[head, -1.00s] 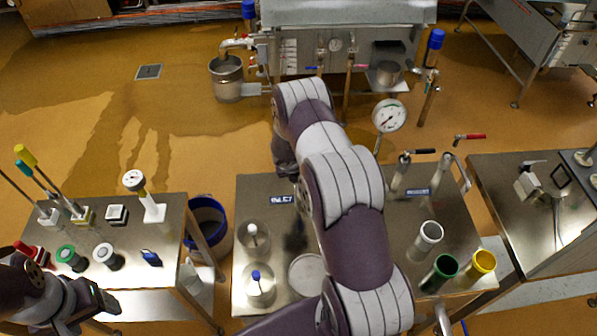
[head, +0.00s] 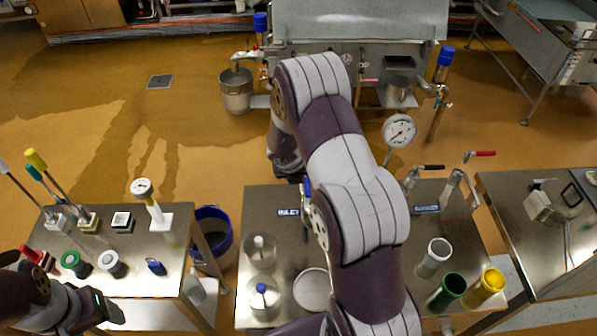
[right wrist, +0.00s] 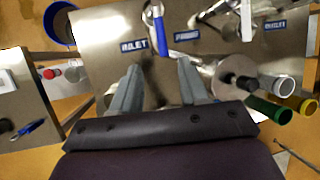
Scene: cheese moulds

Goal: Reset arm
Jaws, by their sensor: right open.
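My right arm (head: 355,165) rises from the bottom of the head view, bends over the middle steel table (head: 250,210) and hides part of it. Its gripper is hidden behind the arm there. In the right wrist view my right gripper (right wrist: 160,80) is open, its two grey fingers apart, with no held object visible between them. A blue-handled valve (right wrist: 159,35) shows beyond the fingertips, beside the INLET label (right wrist: 133,45). My left gripper (head: 105,308) is at the lower left, by the front of the left table (head: 180,250); its jaws are too unclear to read.
A blue bucket (head: 212,235) stands between the tables. Open floor lies behind them.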

